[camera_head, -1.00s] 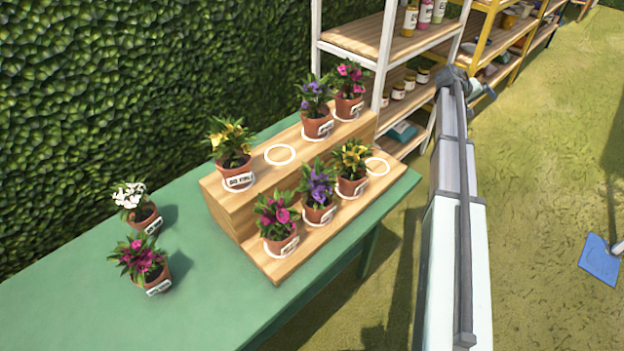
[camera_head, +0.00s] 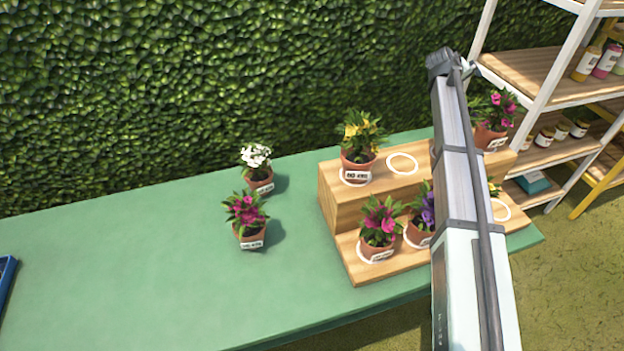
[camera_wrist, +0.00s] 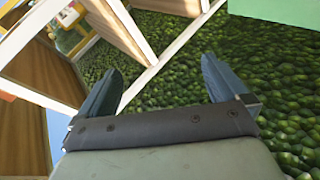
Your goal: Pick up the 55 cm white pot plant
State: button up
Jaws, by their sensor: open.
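The white pot plant (camera_head: 257,167) has white flowers in a terracotta pot with a label too small to read. It stands upright on the green table (camera_head: 130,245), left of the wooden step stand and behind a magenta-flowered pot (camera_head: 247,220). My gripper (camera_wrist: 160,80) is open and empty in the wrist view, with hedge and shelf behind its fingers. In the head view my arm reaches up over the right part of the stand, well to the right of the white plant and apart from it. The fingertips cannot be made out there.
The two-step wooden stand (camera_head: 340,210) holds several potted flowers and shows empty white rings; my arm hides part of it. A white-framed shelf (camera_head: 530,75) stands at right. A hedge (camera_head: 220,70) runs behind the table. A blue tray edge (camera_head: 6,280) shows at far left. The table's left half is clear.

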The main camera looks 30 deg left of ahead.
jog(key=s+a+r+n+y, duration=0.15)
jog(key=s+a, duration=0.45)
jog(key=a, duration=0.8)
jog(key=s+a+r+n+y, duration=0.1)
jog(key=s+a+n+y, duration=0.2)
jog(key=s+a, duration=0.7)
jog(key=s+a+r+n+y, duration=0.1)
jog(key=s+a+n+y, duration=0.15)
jog(key=a, duration=1.45)
jog(key=n+g+h, duration=0.2)
jog(key=n+g, duration=0.5)
jog(key=g, duration=0.3)
send_over(259, 178)
jog(key=f, duration=1.3)
jog(key=a+f, duration=0.1)
jog(key=f, duration=0.6)
jog(key=shift+w+f, duration=0.15)
jog(key=shift+f, duration=0.05)
jog(key=shift+d+f, duration=0.2)
jog(key=shift+f, duration=1.1)
jog(key=shift+d+f, duration=0.2)
jog(key=shift+f, duration=1.1)
jog(key=shift+c, duration=0.5)
jog(key=c, duration=0.9)
